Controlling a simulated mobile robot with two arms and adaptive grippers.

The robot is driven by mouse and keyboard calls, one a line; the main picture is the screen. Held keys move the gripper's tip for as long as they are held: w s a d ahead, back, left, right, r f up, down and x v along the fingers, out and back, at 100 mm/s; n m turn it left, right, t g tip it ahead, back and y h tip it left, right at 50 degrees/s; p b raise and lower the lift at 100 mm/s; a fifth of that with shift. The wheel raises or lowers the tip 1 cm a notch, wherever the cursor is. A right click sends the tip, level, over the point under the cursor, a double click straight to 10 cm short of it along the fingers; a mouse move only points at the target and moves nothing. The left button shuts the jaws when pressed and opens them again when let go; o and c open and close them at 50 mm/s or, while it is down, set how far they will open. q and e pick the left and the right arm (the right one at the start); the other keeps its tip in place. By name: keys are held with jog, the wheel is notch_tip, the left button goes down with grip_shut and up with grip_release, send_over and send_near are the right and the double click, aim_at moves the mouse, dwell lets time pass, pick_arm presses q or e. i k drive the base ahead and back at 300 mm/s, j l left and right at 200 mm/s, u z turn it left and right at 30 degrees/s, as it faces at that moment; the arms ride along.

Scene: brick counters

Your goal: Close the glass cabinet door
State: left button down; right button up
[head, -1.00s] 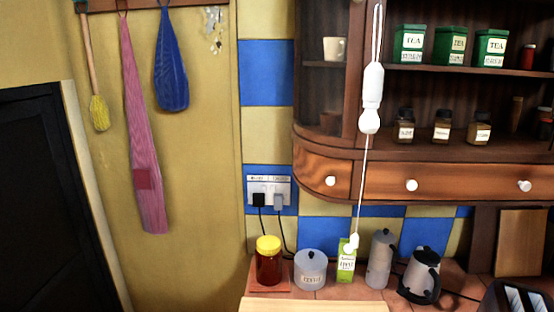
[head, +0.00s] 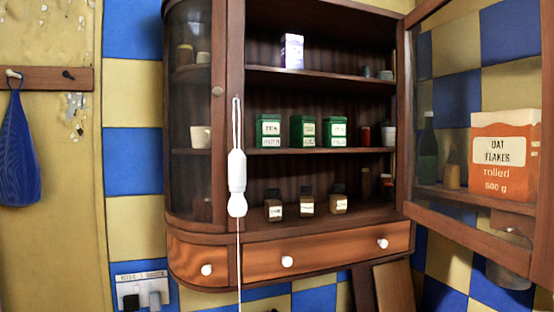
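The wooden wall cabinet (head: 320,219) hangs in the middle of the head view. Its glass door (head: 465,236) is hinged on the cabinet's right side and stands wide open, swung out toward the right edge of the view. The door's outer edge is partly cut off by the picture. A curved glass side panel (head: 187,110) at the left is in place, with a round knob (head: 217,91) on the post beside it. Neither of my grippers is in view.
Green tea tins (head: 268,131) and small jars (head: 307,203) stand on the open shelves. A white pull-cord (head: 237,172) hangs before the cabinet's left part. An oat flakes box (head: 505,150) shows through the door glass. Drawers with white knobs (head: 287,262) are shut.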

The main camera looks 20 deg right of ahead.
aim_at(536, 265)
jog(key=k+j+z, duration=0.1)
jog(key=z, duration=0.35)
jog(key=k+z, duration=0.45)
jog(key=k+l+z, duration=0.1)
jog(key=z, duration=0.4)
